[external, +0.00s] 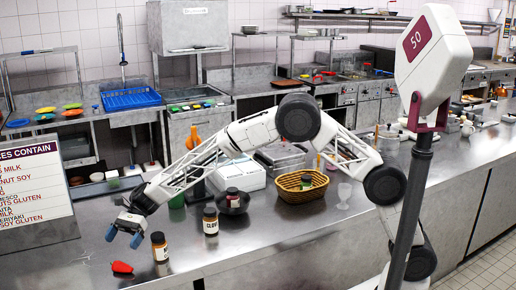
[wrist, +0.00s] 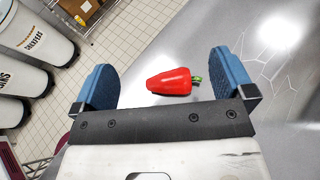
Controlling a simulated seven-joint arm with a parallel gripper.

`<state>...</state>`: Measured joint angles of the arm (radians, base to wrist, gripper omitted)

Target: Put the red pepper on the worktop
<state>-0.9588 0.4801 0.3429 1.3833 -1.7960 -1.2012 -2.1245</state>
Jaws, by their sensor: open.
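The red pepper (external: 122,267) lies on its side on the bare steel worktop (external: 85,259), near its front edge at the left. It also shows in the wrist view (wrist: 170,82), between my two blue fingers and apart from both, with its green stem to the right. My gripper (external: 124,235) is open and empty, above and a little behind the pepper in the external view. In the wrist view, the fingers of my gripper (wrist: 168,85) are spread wide on either side of the pepper.
Two labelled jars (external: 159,247) (external: 210,221) stand right of the pepper. A dark bowl (external: 233,203) with a jar in it and a wicker basket (external: 302,187) stand farther right. A menu sign (external: 30,185) stands at the left. In the wrist view, white bins (wrist: 38,35) stand on the floor beyond the edge.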

